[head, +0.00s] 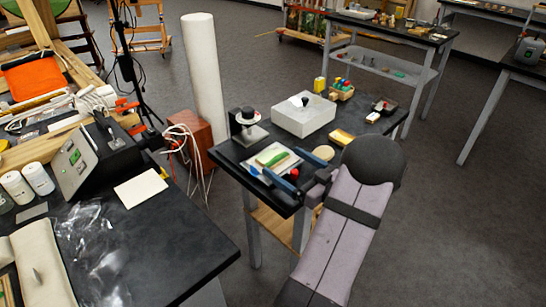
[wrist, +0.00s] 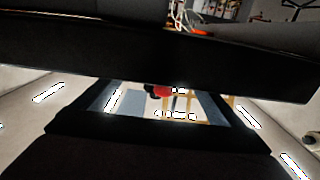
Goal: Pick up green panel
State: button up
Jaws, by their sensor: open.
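The green panel (head: 271,157) lies on a pale board (head: 283,167) on the near part of the dark worktable, in the head view. My gripper (head: 281,161) reaches in from the lower right, with its two blue fingers spread apart. Its fingertips are close to the panel's right side, with nothing visibly gripped. I cannot tell its height above the board. The wrist view is mostly filled by dark gripper parts, with the bluish fingers at either side; I cannot make out the green panel there.
A small red thing (head: 294,173) shows between the fingers. A white block (head: 304,115) stands behind, a black-and-white device (head: 248,127) behind left, and a yellow block (head: 342,137) to the right. A tall white roll (head: 205,80) stands beyond the table.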

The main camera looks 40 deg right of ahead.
aim_at(274, 157)
jog(key=shift+w+a+f+p, duration=0.15)
jog(key=shift+w+p, duration=0.4)
jog(key=shift+w, duration=2.15)
jog(key=shift+c, duration=0.3)
jog(key=c, duration=1.1)
